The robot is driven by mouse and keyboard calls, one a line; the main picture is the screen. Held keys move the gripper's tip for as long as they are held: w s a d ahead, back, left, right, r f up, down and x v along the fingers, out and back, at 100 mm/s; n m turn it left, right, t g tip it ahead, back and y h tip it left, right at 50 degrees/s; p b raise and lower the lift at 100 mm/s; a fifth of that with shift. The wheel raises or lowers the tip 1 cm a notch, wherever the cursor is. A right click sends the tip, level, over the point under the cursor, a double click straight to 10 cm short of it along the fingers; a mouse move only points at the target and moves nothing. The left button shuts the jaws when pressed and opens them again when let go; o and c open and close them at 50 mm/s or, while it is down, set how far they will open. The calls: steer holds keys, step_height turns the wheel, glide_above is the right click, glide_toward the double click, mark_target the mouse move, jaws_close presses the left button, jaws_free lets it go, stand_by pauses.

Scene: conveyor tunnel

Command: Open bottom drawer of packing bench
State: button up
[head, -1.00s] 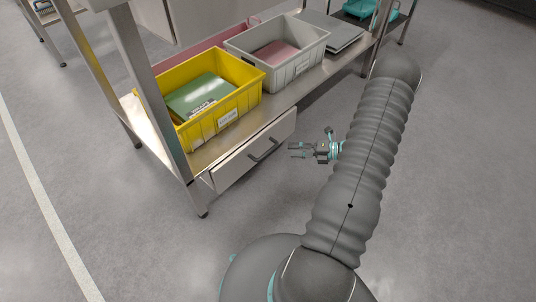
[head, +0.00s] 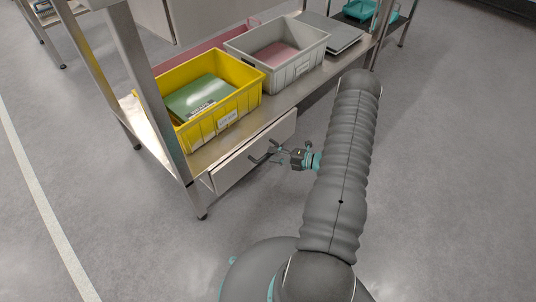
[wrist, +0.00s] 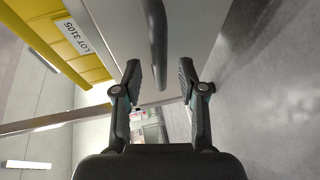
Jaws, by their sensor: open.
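The packing bench (head: 212,150) has a pale drawer (head: 232,170) with a dark bar handle (head: 263,152) under its steel top. Only this one drawer shows, and its front lies close to the bench edge. My gripper (head: 276,156) is open and empty, right at the handle's near side. In the wrist view, the handle (wrist: 157,45) lies ahead of and between the two open fingers (wrist: 160,80), beside the pale drawer front (wrist: 110,35). I cannot tell whether the fingers touch it.
A yellow bin (head: 240,105) with a green item and a grey bin (head: 298,67) with a pink item stand on the bench top. A grey flat device (head: 335,38) is behind them. Steel legs (head: 155,100) stand at the left. Open grey floor (head: 440,160) lies to the right.

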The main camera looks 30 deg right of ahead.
steer(key=shift+x, duration=1.5)
jaws_close()
